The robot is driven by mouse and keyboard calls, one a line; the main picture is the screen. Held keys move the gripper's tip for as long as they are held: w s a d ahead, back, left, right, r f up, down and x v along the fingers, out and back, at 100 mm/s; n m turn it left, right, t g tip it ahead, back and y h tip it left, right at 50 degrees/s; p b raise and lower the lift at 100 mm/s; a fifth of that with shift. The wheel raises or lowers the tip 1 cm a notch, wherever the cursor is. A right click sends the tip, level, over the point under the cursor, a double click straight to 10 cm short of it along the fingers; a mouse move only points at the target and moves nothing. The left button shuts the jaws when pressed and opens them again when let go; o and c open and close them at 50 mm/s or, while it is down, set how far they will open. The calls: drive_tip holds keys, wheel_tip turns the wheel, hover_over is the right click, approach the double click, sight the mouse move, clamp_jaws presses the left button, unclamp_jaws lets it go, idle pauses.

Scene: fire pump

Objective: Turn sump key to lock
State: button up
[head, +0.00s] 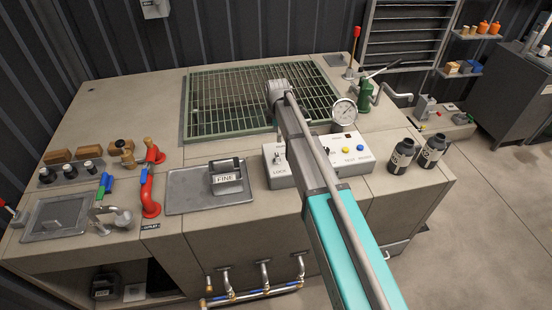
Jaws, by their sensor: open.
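A light grey control box (349,166) stands on the worktop right of centre, with a "LOCK" label at its left end. A small upright metal piece (278,157), which looks like the sump key, stands on the box just above that label. Its exact turn angle is too small to tell. My arm reaches up from the bottom right and crosses in front of the box, hiding its middle. The arm's visible end is a grey joint over the green grating. My gripper does not show.
A green grating (215,132) covers an opening at the back. A pressure gauge (345,111) and green hand pump (365,97) stand right of it. Two dark bottles (401,155) stand near the right edge. A "FINE" block (227,180) sits on a metal plate (190,200), left of the box.

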sight(277, 155)
drive_tip(key=shift+f+b, duration=5.8)
drive_tip(key=shift+f, duration=0.25)
drive_tip(key=c, duration=1.1)
drive_tip(key=shift+a, duration=0.25)
drive_tip(key=shift+c, duration=0.2)
drive_tip(key=shift+d, duration=0.15)
